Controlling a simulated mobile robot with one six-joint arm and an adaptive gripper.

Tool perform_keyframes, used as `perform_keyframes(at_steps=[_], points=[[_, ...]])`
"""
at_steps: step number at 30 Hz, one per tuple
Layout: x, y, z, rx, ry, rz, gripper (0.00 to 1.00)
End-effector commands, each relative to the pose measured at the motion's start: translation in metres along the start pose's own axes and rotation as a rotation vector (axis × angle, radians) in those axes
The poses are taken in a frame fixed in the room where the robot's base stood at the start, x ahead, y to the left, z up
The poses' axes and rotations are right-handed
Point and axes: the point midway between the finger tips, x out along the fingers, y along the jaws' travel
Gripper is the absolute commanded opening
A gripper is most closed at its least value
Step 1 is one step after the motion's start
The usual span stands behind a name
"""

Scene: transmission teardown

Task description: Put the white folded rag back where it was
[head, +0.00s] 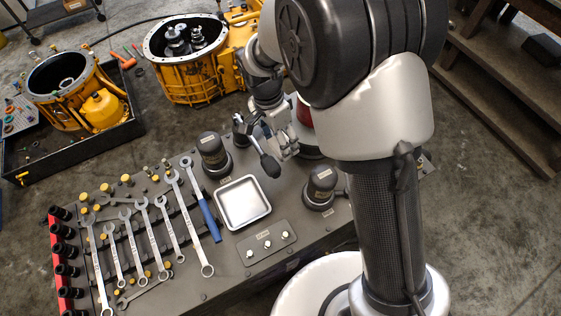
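I cannot make out a white folded rag in the head view; my arm hides part of the bench's back right. My gripper (284,146) points down over the back of the grey bench (232,265), beside a black-knobbed lever (268,163). Its fingers are small and partly overlapped, so I cannot tell whether they are open or hold anything. A shallow square metal tray (242,226) lies on the bench in front of the gripper and looks empty.
Several wrenches (151,233) and black sockets (66,250) cover the bench's left. Dark cylinders (212,152) (321,183) stand near the tray. A red object (304,112) is partly hidden behind my gripper. Yellow housings (190,80) stand behind; wooden steps (495,85) are right.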

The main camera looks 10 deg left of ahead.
Motion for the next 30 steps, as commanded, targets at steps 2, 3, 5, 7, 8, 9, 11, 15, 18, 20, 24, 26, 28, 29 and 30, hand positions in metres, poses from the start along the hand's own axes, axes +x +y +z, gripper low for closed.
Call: perform_keyframes(at_steps=[2, 3, 5, 7, 8, 9, 11, 15, 18, 20, 24, 26, 28, 29, 30], points=[[0.025, -0.003, 0.003, -0.001, -0.001, 0.004, 0.39], [0.034, -0.004, 0.004, -0.001, -0.001, 0.004, 0.39], [0.045, -0.006, 0.004, 0.0, 0.0, 0.003, 0.39], [0.055, -0.007, 0.005, 0.0, 0.0, 0.003, 0.39], [0.058, -0.008, 0.006, 0.0, 0.0, 0.002, 0.39], [0.06, -0.009, 0.006, 0.0, 0.001, 0.0, 0.39], [0.063, -0.009, 0.006, 0.0, 0.001, 0.0, 0.39], [0.075, -0.01, 0.007, -0.001, 0.0, 0.002, 0.39], [0.091, -0.012, 0.009, -0.001, 0.0, 0.002, 0.39], [0.098, -0.013, 0.01, -0.001, 0.0, 0.002, 0.39], [0.102, -0.015, 0.01, 0.0, 0.0, -0.001, 0.33], [0.102, -0.015, 0.01, 0.0, 0.0, 0.0, 0.33], [0.102, -0.014, 0.01, 0.0, 0.0, 0.0, 0.6], [0.102, -0.014, 0.01, 0.0, 0.0, 0.001, 0.62], [0.102, -0.014, 0.01, 0.0, 0.0, 0.001, 0.65]])
